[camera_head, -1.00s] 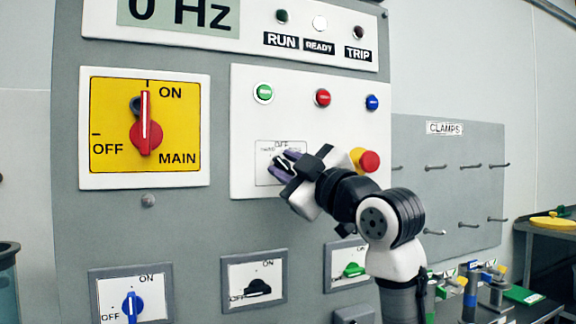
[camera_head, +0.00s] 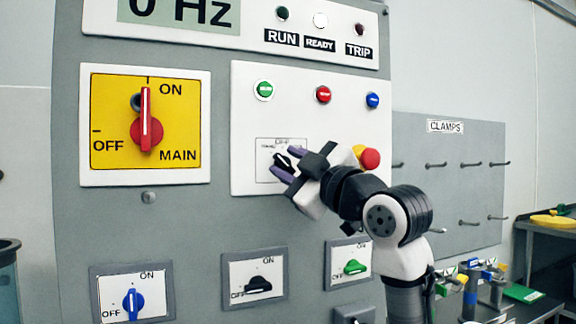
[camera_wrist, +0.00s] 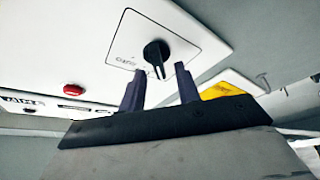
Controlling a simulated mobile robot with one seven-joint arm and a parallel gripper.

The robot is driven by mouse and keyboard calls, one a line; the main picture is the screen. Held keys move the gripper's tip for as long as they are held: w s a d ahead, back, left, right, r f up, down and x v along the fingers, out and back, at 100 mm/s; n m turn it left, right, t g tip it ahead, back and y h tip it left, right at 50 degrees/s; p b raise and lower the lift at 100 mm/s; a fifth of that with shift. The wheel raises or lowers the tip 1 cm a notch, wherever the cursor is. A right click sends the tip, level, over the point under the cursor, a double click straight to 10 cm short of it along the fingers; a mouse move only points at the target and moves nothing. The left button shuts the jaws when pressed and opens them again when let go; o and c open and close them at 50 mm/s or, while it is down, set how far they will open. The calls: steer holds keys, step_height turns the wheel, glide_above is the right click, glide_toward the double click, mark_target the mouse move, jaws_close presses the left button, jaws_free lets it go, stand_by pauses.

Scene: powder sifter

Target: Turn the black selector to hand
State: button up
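The black selector (camera_head: 281,160) sits on a small square label on the white control panel, under the row of push buttons. In the wrist view the selector (camera_wrist: 156,53) stands out from its plate, with its narrow pointer end toward my gripper. A label word beside it is tilted and hard to read. My gripper (camera_head: 283,163) is at the selector, reaching in from the right. In the wrist view my gripper (camera_wrist: 160,70) is open, with one purple finger on each side of the pointer's end. No contact is visible. In the head view the fingers partly cover the label.
A yellow and red emergency stop (camera_head: 369,158) sticks out just right of my gripper. Green (camera_head: 264,89), red (camera_head: 323,94) and blue (camera_head: 372,100) buttons are above. A red main switch (camera_head: 146,131) is left. Blue, black and green small selectors sit below.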

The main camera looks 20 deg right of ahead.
steer(key=b+v, duration=0.4)
steer(key=v, duration=0.9)
steer(key=shift+f, duration=0.15)
